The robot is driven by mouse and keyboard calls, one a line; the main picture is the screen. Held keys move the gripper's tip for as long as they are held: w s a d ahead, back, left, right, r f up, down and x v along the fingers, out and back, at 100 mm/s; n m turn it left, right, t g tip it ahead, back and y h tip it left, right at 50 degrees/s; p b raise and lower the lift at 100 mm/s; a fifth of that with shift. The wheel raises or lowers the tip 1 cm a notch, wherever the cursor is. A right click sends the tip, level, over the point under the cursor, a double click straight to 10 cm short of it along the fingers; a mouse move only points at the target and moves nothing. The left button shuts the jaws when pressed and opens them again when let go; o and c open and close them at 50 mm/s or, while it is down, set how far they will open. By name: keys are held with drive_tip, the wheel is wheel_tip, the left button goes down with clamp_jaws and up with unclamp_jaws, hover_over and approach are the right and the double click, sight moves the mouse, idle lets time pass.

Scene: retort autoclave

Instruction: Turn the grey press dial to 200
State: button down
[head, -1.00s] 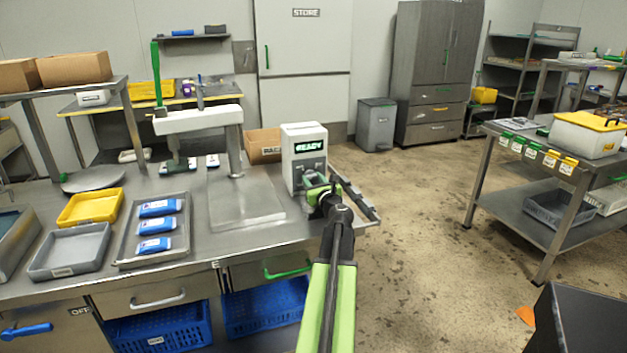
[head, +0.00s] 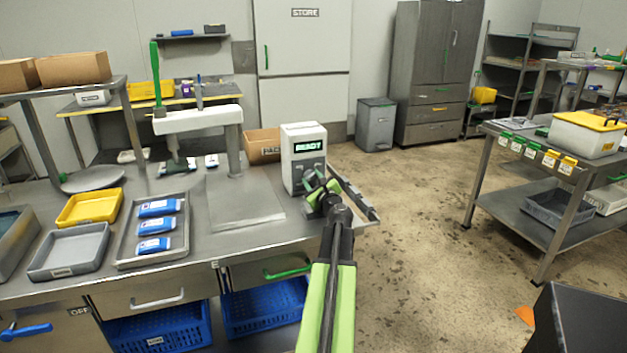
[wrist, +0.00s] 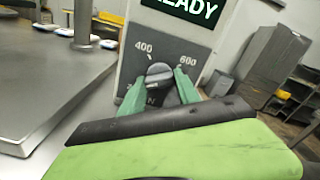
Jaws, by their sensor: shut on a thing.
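The grey press dial (wrist: 159,78) is on the grey front panel of a white control box (head: 296,145) at the bench's right end. In the wrist view the marks 400 and 600 show above the dial; a 2 at lower left is partly hidden. The dial's pointer setting cannot be read clearly. My gripper (wrist: 160,92) has its green fingers on either side of the dial and is shut on it. In the head view my gripper (head: 318,190) is at the box's front and hides most of the dial. The box's display (head: 308,146) reads READY.
A press with a green lever (head: 156,75) stands left of the box over a flat metal plate (head: 245,205). A tray with blue packs (head: 125,245), a grey tray (head: 45,272) and a yellow tray (head: 85,220) lie further left.

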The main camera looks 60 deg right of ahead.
drive_tip(key=c, duration=0.9)
unclamp_jaws()
drive_tip(key=v, duration=1.2)
drive_tip(key=shift+s+d, duration=0.1)
